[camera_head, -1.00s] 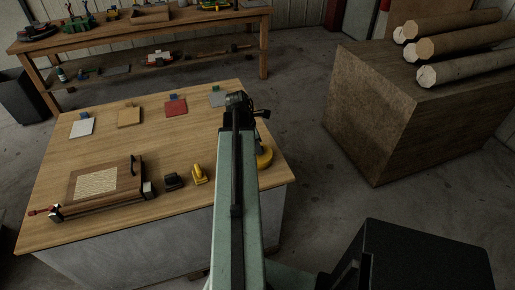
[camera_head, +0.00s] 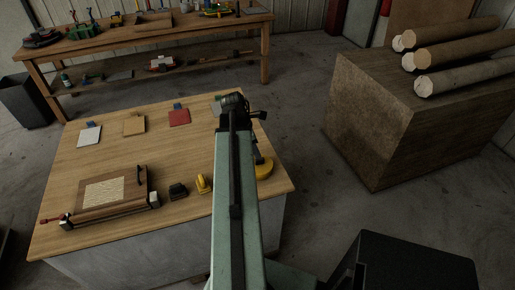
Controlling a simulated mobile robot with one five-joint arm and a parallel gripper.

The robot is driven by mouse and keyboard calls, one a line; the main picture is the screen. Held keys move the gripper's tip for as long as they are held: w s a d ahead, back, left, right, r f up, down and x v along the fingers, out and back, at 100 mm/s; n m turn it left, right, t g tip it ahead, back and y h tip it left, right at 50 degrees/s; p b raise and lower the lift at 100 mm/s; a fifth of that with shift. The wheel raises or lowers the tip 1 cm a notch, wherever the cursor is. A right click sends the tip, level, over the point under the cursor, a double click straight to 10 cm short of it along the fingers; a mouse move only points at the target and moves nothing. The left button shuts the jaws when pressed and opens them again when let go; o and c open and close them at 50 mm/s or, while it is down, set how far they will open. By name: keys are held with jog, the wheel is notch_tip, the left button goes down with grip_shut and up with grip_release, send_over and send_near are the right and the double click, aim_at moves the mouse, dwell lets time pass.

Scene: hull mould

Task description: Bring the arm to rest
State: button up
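My arm (camera_head: 235,190) reaches forward from the bottom of the head view over the right part of the wooden table (camera_head: 180,215). My gripper is at or beyond the dark wrist end of the arm; its fingers are hidden or too small to make out. The arm's end hangs above the table, near a grey square piece (camera_head: 216,108) that it partly covers. A yellow round thing (camera_head: 264,169) sits on the table just right of the arm, partly hidden by it.
On the table are a wooden mould board with a pale sheet (camera_head: 106,191), a black block (camera_head: 178,191), a yellow tool (camera_head: 203,184), and white (camera_head: 89,136), tan (camera_head: 134,125) and red (camera_head: 179,118) squares. A workbench (camera_head: 110,40) stands behind. A large block (camera_head: 385,125) bears rolls (camera_head: 450,45).

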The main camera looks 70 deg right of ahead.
jog(key=shift+w+a+r, duration=0.1)
jog(key=shift+w+r, duration=0.05)
jog(key=shift+r, duration=0.5)
jog(key=shift+w, duration=0.15)
